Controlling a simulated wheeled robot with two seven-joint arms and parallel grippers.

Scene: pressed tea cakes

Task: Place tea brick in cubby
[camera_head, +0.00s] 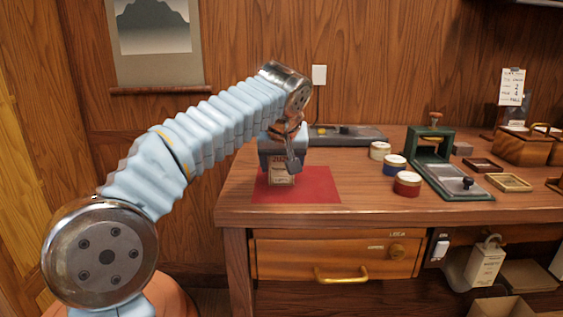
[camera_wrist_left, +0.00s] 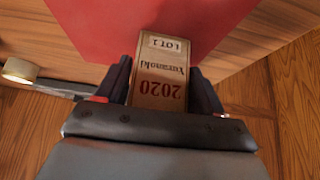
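The tea brick (camera_head: 281,174) is a tan block with a printed label reading 2020, upright over the red mat (camera_head: 318,190). My left gripper (camera_head: 281,163) is above it, pointing down, with a finger on each side. In the left wrist view the brick (camera_wrist_left: 161,72) sits between the two dark fingers (camera_wrist_left: 160,85), which lie close against its sides. I cannot tell whether its base touches the mat. I cannot pick out a cubby with certainty. My right gripper is not in view.
Small round tins (camera_head: 394,165), a green press (camera_head: 441,165) and shallow wooden frames (camera_head: 509,182) stand to the right on the wooden table (camera_head: 360,208). A grey device (camera_head: 346,135) lies at the back. A drawer (camera_head: 335,260) is closed below. Boxes lie underneath at right.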

